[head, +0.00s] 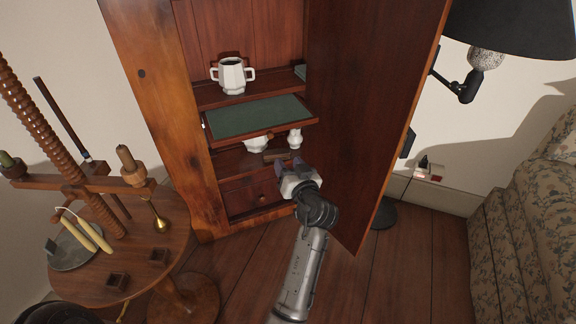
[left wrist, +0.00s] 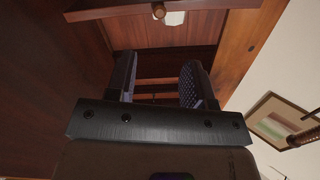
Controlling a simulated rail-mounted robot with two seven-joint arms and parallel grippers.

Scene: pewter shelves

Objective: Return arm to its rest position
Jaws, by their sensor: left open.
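My left gripper (head: 291,168) is in front of the open wooden cabinet (head: 168,75), near the inner side of its open door (head: 365,90). Its arm reaches up from the bottom of the head view. In the left wrist view the two fingers of the left gripper (left wrist: 161,80) stand apart with nothing between them. My right gripper is in neither view.
A green-lined pull-out shelf (head: 250,117) sticks out above the gripper. A white two-handled cup (head: 232,76) stands higher up. A drawer (head: 252,195) is below. A round wooden table (head: 130,260) is left, a floral sofa (head: 525,235) right.

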